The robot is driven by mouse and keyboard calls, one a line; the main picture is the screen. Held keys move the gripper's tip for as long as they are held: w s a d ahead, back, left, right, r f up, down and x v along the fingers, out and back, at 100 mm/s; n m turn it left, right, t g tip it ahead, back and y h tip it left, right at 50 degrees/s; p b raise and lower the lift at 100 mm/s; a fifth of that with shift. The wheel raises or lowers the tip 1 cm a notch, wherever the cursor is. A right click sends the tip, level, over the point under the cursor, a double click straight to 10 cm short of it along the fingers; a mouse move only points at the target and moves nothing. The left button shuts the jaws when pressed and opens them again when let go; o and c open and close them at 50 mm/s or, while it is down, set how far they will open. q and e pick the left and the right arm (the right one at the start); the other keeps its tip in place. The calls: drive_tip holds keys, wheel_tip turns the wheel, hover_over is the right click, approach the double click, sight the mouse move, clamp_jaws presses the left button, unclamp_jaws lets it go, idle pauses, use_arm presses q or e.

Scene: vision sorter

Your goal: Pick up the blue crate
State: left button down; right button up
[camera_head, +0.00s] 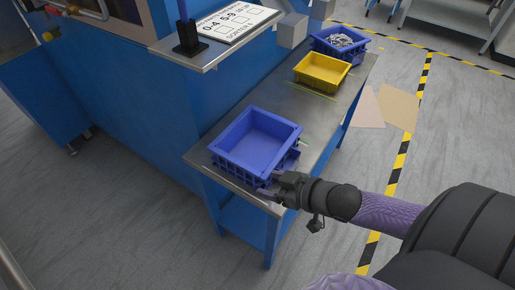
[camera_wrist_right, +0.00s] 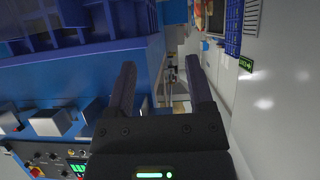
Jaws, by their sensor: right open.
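An empty blue crate (camera_head: 238,163) sits upright on the near end of a metal-topped bench. My right gripper (camera_head: 270,183) is at the crate's near right corner, at about the height of its lower wall. Its two fingers are spread, with nothing clearly held between them. I cannot tell whether a finger touches the crate. In the right wrist view the open fingers (camera_wrist_right: 160,68) point away from the camera, and blue crate-like ribs (camera_wrist_right: 85,22) show at the upper left. My left gripper is not in view.
A yellow crate (camera_head: 322,79) and another blue crate (camera_head: 357,49) holding grey parts stand farther along the bench (camera_head: 300,101). A shelf with a sign (camera_head: 232,22) overhangs the bench's left side. Open floor with striped tape lies to the right.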

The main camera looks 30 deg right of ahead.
sight(240, 163)
drive_tip(key=shift+t, duration=0.3)
drive_tip(key=w+b, duration=0.2)
drive_tip(key=w, duration=0.1)
drive_tip(key=w+a+f+b, duration=0.1)
drive_tip(key=w+b, duration=0.1)
drive_tip(key=w, duration=0.1)
drive_tip(key=w+f+b, duration=0.1)
drive_tip(key=w+b, duration=0.2)
drive_tip(key=shift+w+a+f, duration=0.15)
drive_tip(key=shift+w+a, duration=0.15)
drive_tip(key=shift+w+a+y, duration=0.1)
drive_tip(key=shift+w+y, duration=0.05)
drive_tip(key=shift+y, duration=0.15)
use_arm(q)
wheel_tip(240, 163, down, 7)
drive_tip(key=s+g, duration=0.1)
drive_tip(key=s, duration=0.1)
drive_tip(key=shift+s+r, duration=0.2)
use_arm(e)
drive_tip(key=shift+r, duration=0.2)
clamp_jaws()
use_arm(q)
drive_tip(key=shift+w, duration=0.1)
